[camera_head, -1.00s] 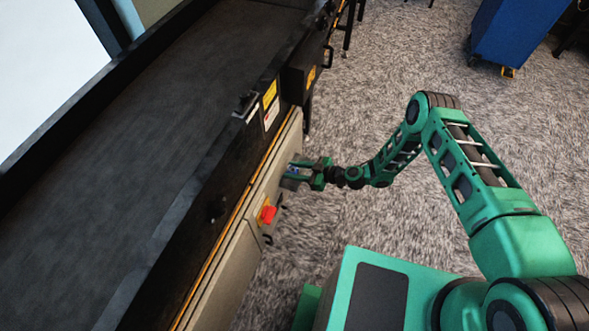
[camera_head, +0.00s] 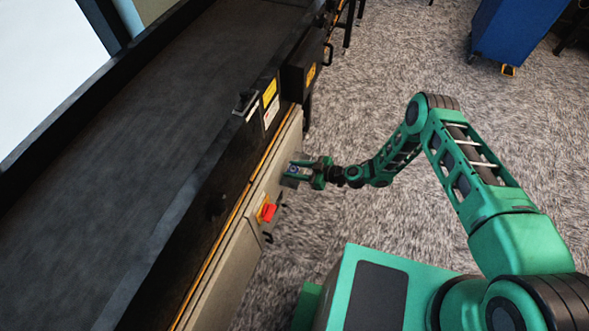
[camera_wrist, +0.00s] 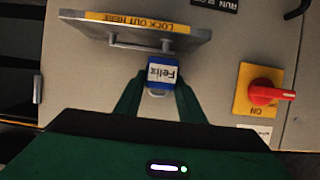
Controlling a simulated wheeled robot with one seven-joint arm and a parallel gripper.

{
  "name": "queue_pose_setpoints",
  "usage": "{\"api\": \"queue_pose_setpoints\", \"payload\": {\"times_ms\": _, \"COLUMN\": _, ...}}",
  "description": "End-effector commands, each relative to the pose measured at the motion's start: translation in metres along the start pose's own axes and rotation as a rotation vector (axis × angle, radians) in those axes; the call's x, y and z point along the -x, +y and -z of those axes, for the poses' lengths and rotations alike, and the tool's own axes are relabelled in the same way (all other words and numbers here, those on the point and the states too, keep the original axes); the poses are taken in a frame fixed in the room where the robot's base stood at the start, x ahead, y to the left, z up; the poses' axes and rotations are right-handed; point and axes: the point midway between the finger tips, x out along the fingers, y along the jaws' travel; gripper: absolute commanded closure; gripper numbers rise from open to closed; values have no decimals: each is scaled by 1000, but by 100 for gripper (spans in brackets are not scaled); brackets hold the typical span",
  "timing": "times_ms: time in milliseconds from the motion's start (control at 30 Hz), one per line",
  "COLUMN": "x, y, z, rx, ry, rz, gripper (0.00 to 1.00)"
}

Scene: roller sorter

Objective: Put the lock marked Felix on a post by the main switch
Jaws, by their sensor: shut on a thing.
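The blue lock with a white label reading Felix (camera_wrist: 161,73) is between the fingers of my gripper (camera_wrist: 158,90), which is shut on it. The label appears upside down in the wrist view. Just beyond the lock is a metal bracket (camera_wrist: 130,36) with a yellow "LOCK OUT HERE" strip and a thin rod or post (camera_wrist: 140,46) along it. Whether the lock touches the post I cannot tell. The main switch (camera_wrist: 262,92), a red handle on a yellow plate, is to the right. In the head view my gripper (camera_head: 294,172) is at the grey panel, above the red switch (camera_head: 267,212).
The grey cabinet panel (camera_head: 225,272) runs under the dark conveyor (camera_head: 130,130). A black handle (camera_wrist: 298,9) sticks out at the wrist view's top right. A blue bin (camera_head: 515,30) stands far off on the carpet.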

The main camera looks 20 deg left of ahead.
Motion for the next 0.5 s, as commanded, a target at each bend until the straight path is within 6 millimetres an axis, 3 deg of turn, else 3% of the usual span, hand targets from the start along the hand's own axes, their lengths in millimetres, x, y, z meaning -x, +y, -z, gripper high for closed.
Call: {"api": "queue_pose_setpoints", "payload": {"times_ms": 500, "x": -3, "y": 0, "z": -13, "rx": 0, "ry": 2, "rz": 0, "gripper": 90}}
